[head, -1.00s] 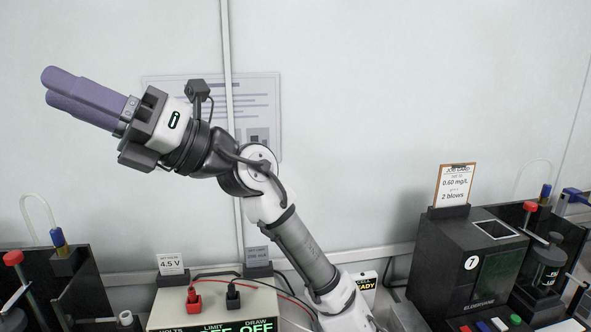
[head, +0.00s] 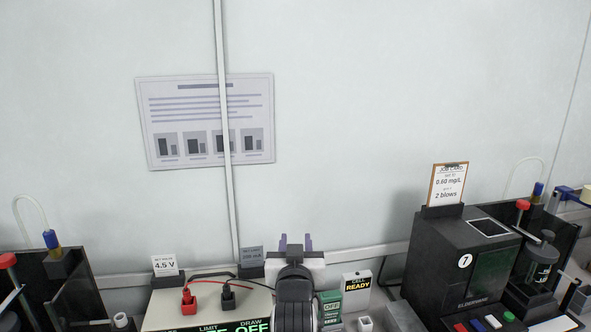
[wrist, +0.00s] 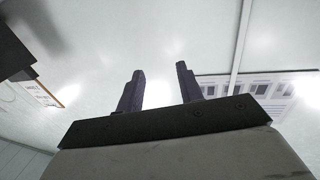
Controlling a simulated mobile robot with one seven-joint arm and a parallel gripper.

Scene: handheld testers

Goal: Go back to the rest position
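My gripper (head: 295,243) is low in the middle of the head view, at the back of the bench, with its two purple fingers pointing up and away toward the wall. In the wrist view the fingers (wrist: 160,87) stand apart with a clear gap and nothing between them. My gripper is open and empty. It is just right of the power supply (head: 165,310) and left of the black tester marked 7 (head: 428,262). My forearm hides part of the bench below it.
The power supply bears a red plug (head: 188,297), a black plug (head: 228,293) and a 4.5 V card (head: 165,265). A box reading READY (head: 357,286) stands close right of my gripper. A job card (head: 448,184) tops the tester.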

